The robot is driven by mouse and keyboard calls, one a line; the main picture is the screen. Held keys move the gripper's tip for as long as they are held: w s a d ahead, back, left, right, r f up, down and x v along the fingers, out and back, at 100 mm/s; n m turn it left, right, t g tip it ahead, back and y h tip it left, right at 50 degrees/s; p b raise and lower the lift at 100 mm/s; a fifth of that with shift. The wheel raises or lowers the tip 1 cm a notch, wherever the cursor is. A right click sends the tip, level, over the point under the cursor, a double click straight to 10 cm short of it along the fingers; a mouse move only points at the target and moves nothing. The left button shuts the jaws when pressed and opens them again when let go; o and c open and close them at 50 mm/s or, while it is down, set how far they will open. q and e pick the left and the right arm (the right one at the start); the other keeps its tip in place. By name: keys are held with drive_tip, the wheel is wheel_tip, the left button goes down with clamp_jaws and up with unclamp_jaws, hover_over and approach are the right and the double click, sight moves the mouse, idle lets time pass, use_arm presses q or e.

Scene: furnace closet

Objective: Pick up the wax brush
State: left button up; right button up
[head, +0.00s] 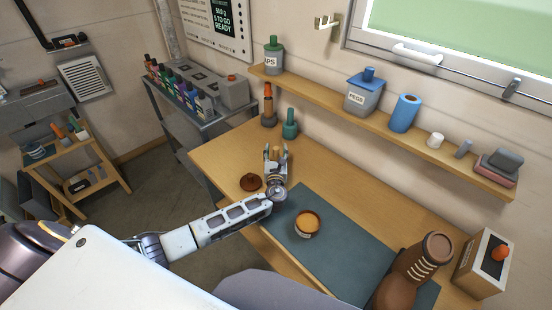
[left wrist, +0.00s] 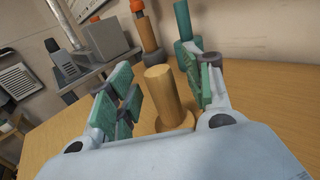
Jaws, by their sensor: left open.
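A light wooden upright handle with a wider round base, which looks like the wax brush (left wrist: 160,92), stands on the wooden table. In the left wrist view it is between the green-padded fingers of my left gripper (left wrist: 160,95), with gaps on both sides. In the head view my left gripper (head: 276,152) is open over the table's left part, mostly hiding the handle. Bristles cannot be made out. An open tin of orange-brown wax (head: 307,224) sits on the dark mat. My right gripper is not in view.
A brown lid (head: 251,182) lies left of my gripper. An orange-topped bottle (head: 268,107) and a green bottle (head: 290,125) stand behind it. A brown boot (head: 412,272) stands at the right. A loaded shelf (head: 330,108) runs above the table's back.

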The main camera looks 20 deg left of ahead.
use_arm(q)
drive_tip(key=shift+w+a, duration=0.15)
drive_tip(key=shift+w, duration=0.3)
clamp_jaws()
idle(0.4)
drive_tip(key=shift+r, duration=0.1)
drive_tip(key=shift+r, duration=4.9)
